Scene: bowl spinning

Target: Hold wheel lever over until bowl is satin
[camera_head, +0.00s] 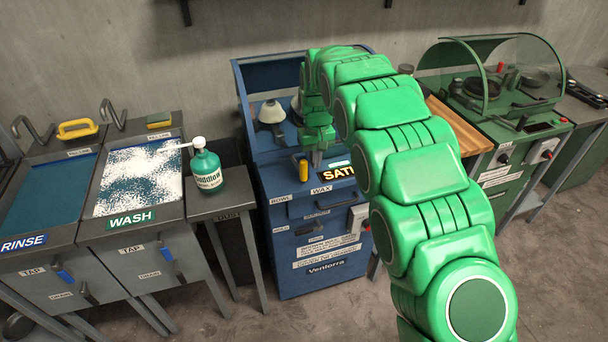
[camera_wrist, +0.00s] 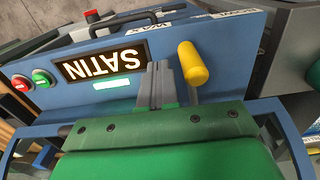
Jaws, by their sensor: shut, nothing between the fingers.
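The blue machine (camera_head: 300,235) has a lever with a yellow grip (camera_head: 303,169), which also shows in the wrist view (camera_wrist: 193,62). Its display (camera_wrist: 100,66) reads SATIN, with a lit green bar below the word. My gripper (camera_head: 317,157) is shut and empty beside the lever; its grey fingers (camera_wrist: 157,85) show close to the lever's shaft in the wrist view. I cannot tell whether they touch it. Pale cone-shaped pieces (camera_head: 271,112) stand inside the machine's hood. I cannot make out the bowl; my arm hides part of the machine's interior.
Red (camera_wrist: 21,84) and green (camera_wrist: 41,78) buttons sit beside the display. A green bottle (camera_head: 207,170) stands on a small stand at the left, next to the foamy WASH basin (camera_head: 131,216) and RINSE basin (camera_head: 24,243). A green machine (camera_head: 495,150) stands at the right.

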